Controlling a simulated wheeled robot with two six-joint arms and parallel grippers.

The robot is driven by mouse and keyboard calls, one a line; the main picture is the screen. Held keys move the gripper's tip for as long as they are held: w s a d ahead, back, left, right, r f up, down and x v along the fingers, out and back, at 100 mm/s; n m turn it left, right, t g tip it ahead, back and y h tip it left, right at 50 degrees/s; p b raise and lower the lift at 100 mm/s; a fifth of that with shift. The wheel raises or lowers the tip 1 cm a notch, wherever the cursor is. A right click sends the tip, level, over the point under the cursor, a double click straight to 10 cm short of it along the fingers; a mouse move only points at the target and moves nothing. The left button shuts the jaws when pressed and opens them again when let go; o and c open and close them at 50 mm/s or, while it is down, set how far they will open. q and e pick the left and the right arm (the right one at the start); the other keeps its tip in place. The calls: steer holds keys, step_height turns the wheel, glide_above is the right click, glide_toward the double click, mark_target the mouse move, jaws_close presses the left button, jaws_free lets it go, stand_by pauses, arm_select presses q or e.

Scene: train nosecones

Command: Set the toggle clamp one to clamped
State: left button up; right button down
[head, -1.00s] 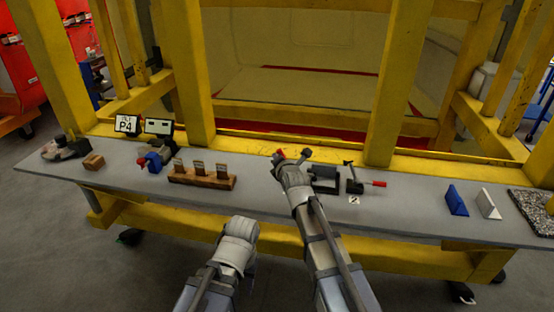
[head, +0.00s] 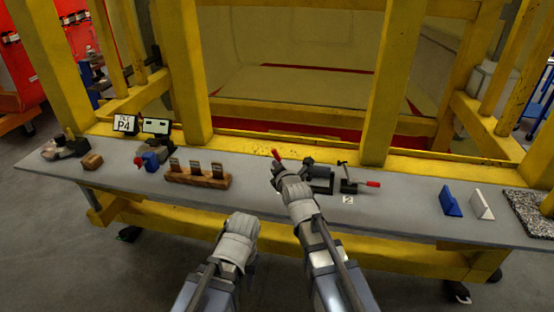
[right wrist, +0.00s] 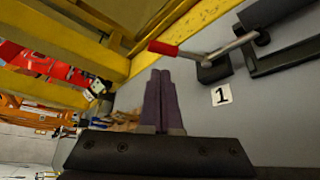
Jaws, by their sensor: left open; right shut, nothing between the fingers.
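Toggle clamp one has a red handle grip (head: 277,153). In the right wrist view its red grip (right wrist: 163,48) points left, and its metal lever (right wrist: 205,55) meets a dark base beside the label "1" (right wrist: 221,95). A metal bar runs from it to a dark tip by the black fixture (right wrist: 282,55); I cannot tell whether the tip presses on it. My right gripper (right wrist: 160,75) is shut and empty, below and apart from the grip in that view. In the head view my right gripper (head: 278,168) partly hides the clamp. My left gripper (head: 241,222) is low, in front of the table, its fingers hidden.
A second clamp with a red handle (head: 372,184) stands right of the black fixture (head: 319,180), by label "2" (head: 348,200). A wooden block with several upright pieces (head: 198,178) stands left. Blue (head: 450,201) and white (head: 481,205) wedges lie right. Yellow posts rise behind the table.

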arm_select(q)
steer(key=shift+s+d+r, duration=0.1)
steer(key=shift+d+r, duration=0.3)
arm_select(e)
steer(key=v, duration=0.3)
steer(key=shift+s+d+f, duration=0.1)
steer(key=shift+s, duration=0.2)
steer(key=s+a+f+m+g+h, duration=0.1)
steer(key=s+a+f+m+g, duration=0.1)
steer(key=s+f+m+g, duration=0.7)
steer(key=s+d+f+m+g+h, duration=0.1)
steer(key=s+f+m+g, duration=0.1)
steer(key=s+m, duration=0.4)
steer(key=s+d+f+m+g+h, duration=0.1)
steer(key=s+f+m+g, duration=0.2)
steer(key=s+m, duration=0.4)
steer(key=s+f, duration=0.1)
steer(key=s, duration=0.4)
steer(key=shift+m+g+h, duration=0.3)
